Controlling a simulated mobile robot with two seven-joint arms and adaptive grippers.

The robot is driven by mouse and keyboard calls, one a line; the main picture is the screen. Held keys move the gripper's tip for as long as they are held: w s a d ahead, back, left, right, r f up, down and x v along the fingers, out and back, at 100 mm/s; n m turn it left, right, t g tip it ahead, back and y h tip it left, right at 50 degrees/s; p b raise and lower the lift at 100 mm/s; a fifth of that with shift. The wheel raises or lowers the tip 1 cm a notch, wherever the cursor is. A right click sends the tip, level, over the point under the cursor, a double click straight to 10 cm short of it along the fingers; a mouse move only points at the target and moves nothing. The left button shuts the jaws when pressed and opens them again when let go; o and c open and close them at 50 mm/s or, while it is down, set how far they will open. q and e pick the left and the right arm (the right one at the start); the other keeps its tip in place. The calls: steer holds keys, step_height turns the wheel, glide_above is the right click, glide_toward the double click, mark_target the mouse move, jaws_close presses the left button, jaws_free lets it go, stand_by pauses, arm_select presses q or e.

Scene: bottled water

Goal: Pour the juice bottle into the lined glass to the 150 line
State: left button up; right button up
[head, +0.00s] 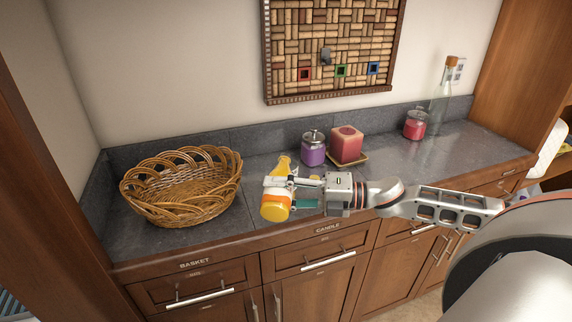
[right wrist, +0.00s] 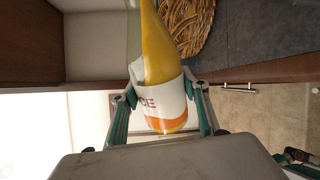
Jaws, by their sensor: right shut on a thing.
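The juice bottle (head: 274,213) is yellow with a white and orange label. My right gripper (head: 280,193) is shut around its labelled body and holds it at the counter's front edge. Its neck points up and toward the wall; I cannot tell its exact tilt. In the right wrist view the bottle (right wrist: 160,48) sits between the two fingers of my right gripper (right wrist: 163,94), with a pale clear strip along its left side. I cannot make out the lined glass. A small yellow patch (head: 314,178) shows just behind the gripper; I cannot tell what it is. My left gripper is not in view.
A wicker basket (head: 181,212) stands left of the bottle on the grey counter (head: 395,172). Behind the gripper are a purple jar (head: 313,152) and a red square candle (head: 346,145). A red jar candle (head: 415,127) and a clear corked bottle (head: 440,105) stand at the right.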

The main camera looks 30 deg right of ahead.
steer(key=shift+w+r, duration=0.1)
steer(key=shift+r, duration=0.15)
steer(key=shift+r+m, duration=0.2)
steer(key=shift+m, duration=0.1)
stand_by(0.6)
steer(key=shift+r, duration=0.1)
stand_by(0.5)
steer(key=shift+r+m, duration=0.2)
steer(key=shift+m, duration=0.1)
stand_by(0.5)
stand_by(0.4)
